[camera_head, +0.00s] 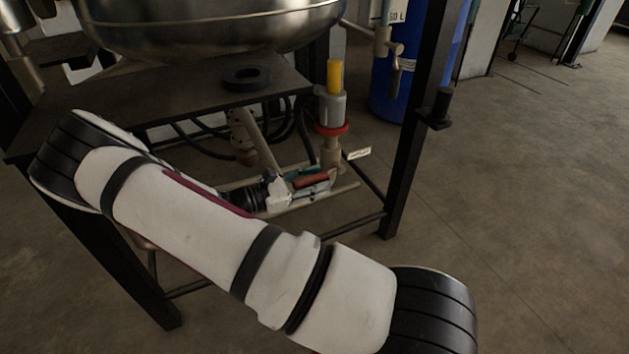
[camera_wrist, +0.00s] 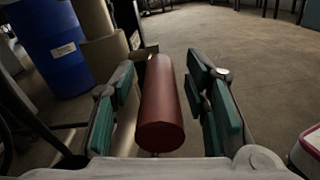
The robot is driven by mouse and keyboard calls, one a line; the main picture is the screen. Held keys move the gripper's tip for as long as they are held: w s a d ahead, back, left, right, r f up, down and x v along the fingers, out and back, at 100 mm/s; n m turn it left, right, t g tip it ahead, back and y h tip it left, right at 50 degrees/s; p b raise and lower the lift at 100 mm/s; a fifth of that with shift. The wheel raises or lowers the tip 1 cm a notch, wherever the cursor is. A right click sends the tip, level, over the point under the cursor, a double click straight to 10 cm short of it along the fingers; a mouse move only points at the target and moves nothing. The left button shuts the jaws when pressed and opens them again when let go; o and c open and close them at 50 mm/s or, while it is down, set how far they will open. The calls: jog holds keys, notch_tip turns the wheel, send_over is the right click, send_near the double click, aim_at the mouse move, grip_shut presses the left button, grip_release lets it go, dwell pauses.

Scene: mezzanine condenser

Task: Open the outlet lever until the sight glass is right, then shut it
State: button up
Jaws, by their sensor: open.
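The red lever grip (camera_wrist: 162,105) lies lengthwise between the two fingers of my gripper (camera_wrist: 160,75) in the wrist view. The fingers have green pads and stand open, with a visible gap on the right side of the grip. In the head view, my gripper (camera_head: 318,180) reaches in low at the outlet pipe, with the red grip (camera_head: 311,181) between its fingers. A yellow cylinder (camera_head: 335,76), which looks like the sight glass, stands upright on a grey fitting (camera_head: 331,108) with a red ring. The lever's joint to the valve is hidden.
A steel vessel (camera_head: 215,22) sits above a dark frame table (camera_head: 175,95) with a black ring (camera_head: 247,78) on it. A dark post (camera_head: 405,130) stands right of the outlet. A blue drum (camera_head: 391,88) stands behind.

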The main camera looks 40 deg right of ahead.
jog(key=shift+c, duration=0.2)
grip_shut()
jog(key=shift+f+h+b, duration=0.6)
jog(key=shift+f+h, duration=0.15)
jog(key=shift+h, duration=0.05)
jog(key=shift+d+f+g+h+b, duration=0.1)
jog(key=shift+f+g+h+b, duration=0.25)
jog(key=shift+h, duration=0.25)
jog(key=shift+o, duration=0.2)
grip_release()
jog(key=shift+s, duration=0.1)
